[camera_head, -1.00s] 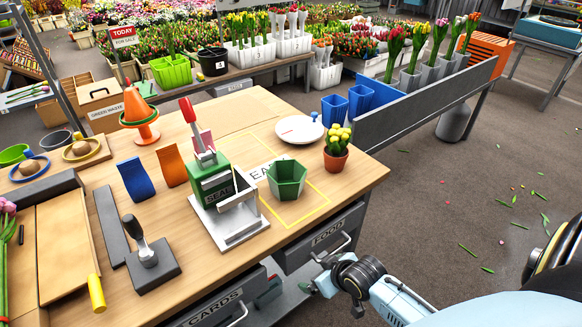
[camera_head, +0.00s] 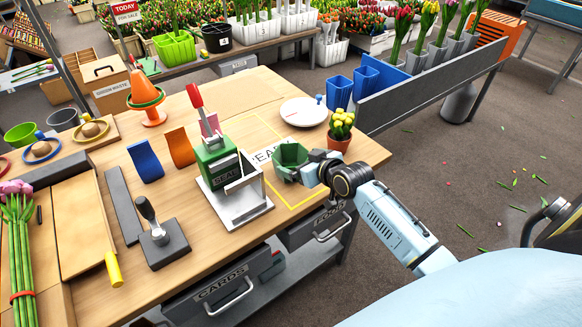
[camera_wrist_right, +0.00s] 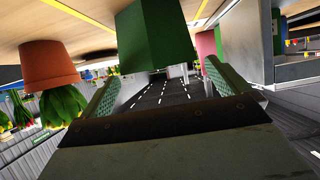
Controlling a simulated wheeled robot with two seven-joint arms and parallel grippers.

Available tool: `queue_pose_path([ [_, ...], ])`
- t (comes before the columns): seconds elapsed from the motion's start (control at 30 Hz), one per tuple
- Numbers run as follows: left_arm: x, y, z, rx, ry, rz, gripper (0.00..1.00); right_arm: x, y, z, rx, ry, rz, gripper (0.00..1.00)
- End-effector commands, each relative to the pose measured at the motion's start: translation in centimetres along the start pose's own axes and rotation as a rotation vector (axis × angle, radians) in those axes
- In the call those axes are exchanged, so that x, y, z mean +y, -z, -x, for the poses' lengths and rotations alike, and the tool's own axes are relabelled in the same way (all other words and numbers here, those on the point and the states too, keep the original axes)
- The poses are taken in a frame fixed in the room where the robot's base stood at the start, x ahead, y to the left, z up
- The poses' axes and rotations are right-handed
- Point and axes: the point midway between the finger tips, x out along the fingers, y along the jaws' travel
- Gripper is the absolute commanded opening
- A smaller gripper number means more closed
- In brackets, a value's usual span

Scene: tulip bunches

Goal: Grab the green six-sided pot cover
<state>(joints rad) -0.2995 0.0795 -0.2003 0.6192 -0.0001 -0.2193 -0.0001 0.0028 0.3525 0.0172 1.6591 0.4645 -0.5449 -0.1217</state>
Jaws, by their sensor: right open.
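The green six-sided pot cover (camera_head: 291,155) stands on the table inside a yellow outlined area. My right gripper (camera_head: 300,169) is at its near right side, and its fingers hide part of the cover. In the right wrist view, which is upside down, the green cover (camera_wrist_right: 155,38) lies ahead between the two spread fingers of the right gripper (camera_wrist_right: 158,85). The fingers are open with dark space between them; I cannot tell whether they touch the cover. My left gripper is not in view.
A terracotta pot with yellow flowers (camera_head: 340,131) stands close behind the right gripper; it also shows in the wrist view (camera_wrist_right: 48,65). The green and white sealing press (camera_head: 222,175) stands just left of the cover. A white plate (camera_head: 303,112) lies behind.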

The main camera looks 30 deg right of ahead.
Motion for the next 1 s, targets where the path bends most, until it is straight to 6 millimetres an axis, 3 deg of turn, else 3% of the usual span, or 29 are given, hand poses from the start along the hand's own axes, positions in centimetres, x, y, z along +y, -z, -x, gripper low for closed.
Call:
queue_pose_path([
  [0.17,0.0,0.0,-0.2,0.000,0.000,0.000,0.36,0.0,0.1,-1.0,0.001,0.000,0.001,1.00],
  [0.5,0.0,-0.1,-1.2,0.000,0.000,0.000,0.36,0.2,0.6,-5.3,0.001,0.000,0.000,1.00],
  [0.83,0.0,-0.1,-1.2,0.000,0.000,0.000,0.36,0.2,0.6,-5.8,0.000,0.000,0.001,1.00],
  [1.0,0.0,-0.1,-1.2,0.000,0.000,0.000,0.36,0.2,0.6,-5.8,0.000,0.000,0.001,0.78],
])
